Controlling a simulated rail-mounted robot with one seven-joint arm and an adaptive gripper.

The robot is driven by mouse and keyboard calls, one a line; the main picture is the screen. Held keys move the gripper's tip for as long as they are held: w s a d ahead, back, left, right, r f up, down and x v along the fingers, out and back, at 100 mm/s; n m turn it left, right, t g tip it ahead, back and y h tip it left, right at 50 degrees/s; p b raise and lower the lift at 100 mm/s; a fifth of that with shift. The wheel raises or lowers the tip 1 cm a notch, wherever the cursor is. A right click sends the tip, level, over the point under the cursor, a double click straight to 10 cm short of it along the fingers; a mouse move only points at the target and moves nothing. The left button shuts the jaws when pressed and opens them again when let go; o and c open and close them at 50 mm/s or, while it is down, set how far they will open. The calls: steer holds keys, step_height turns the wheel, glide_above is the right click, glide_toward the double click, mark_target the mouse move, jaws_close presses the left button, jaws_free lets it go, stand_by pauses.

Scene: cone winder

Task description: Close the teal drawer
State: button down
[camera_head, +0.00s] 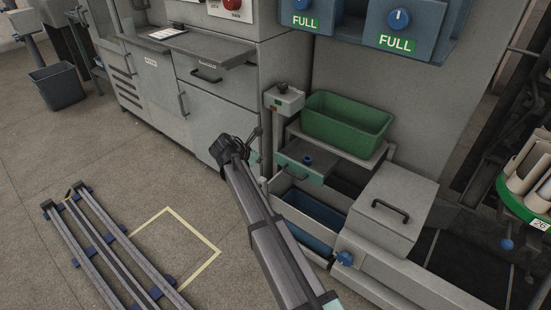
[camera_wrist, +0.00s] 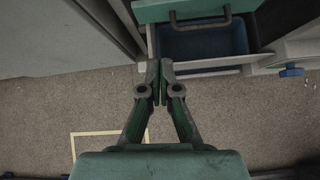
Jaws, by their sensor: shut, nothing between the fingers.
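The teal drawer (camera_head: 302,170) stands pulled out below the green bin's shelf, with a dark handle on its front and a blue knob near its top edge. In the wrist view the teal drawer (camera_wrist: 192,10) and its dark handle lie at the top, ahead of and a little right of the fingertips. My gripper (camera_wrist: 160,68) is shut and empty, and its fingers appear apart from the handle. In the head view my arm partly hides the area left of the drawer, and the fingertips are hard to make out.
Below the teal drawer is an open grey compartment with a blue bin (camera_head: 313,222). A green bin (camera_head: 346,122) sits on the shelf above. A grey lidded box (camera_head: 392,208) stands to the right, a grey cabinet (camera_head: 205,117) to the left. The floor with the yellow outline is clear.

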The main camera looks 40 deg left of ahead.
steer(key=n, duration=0.1)
steer(key=b, duration=0.4)
glide_toward(282, 159)
steer(key=x, duration=0.5)
steer(key=shift+s+d+f, duration=0.15)
steer(key=shift+f, duration=0.3)
steer(key=shift+w+r, duration=0.1)
steer(key=shift+w, duration=0.45)
